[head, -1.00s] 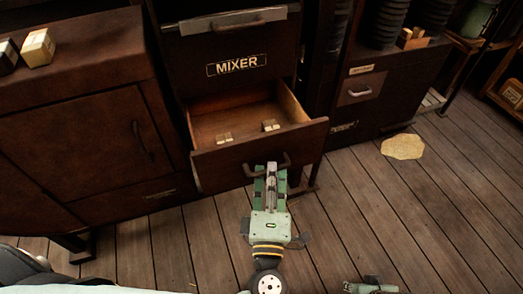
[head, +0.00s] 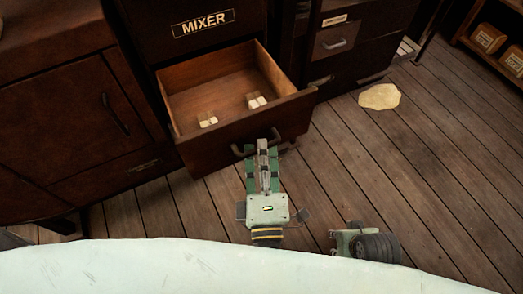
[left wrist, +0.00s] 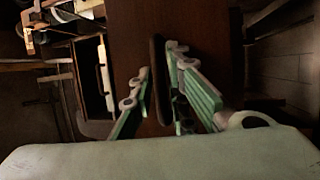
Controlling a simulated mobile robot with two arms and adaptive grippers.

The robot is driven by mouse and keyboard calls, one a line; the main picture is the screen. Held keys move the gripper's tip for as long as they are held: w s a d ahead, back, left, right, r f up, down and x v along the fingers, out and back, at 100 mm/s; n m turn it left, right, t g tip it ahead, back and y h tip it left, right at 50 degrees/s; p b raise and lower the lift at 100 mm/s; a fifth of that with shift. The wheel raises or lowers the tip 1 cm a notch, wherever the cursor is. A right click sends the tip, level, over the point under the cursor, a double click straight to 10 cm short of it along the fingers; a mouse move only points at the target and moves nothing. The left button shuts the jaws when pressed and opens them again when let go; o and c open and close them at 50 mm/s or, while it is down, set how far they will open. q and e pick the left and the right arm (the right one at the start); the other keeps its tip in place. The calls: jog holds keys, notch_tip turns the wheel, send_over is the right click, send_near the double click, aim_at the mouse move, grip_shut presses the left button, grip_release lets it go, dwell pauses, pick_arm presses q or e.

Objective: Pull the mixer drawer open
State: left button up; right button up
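The mixer drawer (head: 228,138) stands out of its dark brown cabinet, with its inside showing in the head view. Its label plate (head: 203,23) reads MIXER. Two small pale blocks lie in the drawer, one on the left (head: 207,119) and one on the right (head: 257,100). My left gripper (head: 263,150) is at the middle of the drawer handle (head: 241,150). In the left wrist view the handle (left wrist: 159,80) runs between its two fingers, which sit close on both sides and look shut on it. My right gripper (head: 345,240) is low and away from the drawer; its fingers are unclear.
A brown cabinet (head: 60,130) with a closed door stands left of the drawer. A smaller closed drawer (head: 335,40) is in the unit to the right. A pale yellow patch (head: 379,96) lies on the plank floor (head: 430,170). The floor at right is mostly clear.

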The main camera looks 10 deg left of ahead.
pick_arm(q)
jog(key=shift+o, duration=1.1)
jog(key=v, duration=0.7)
jog(key=shift+s, duration=0.25)
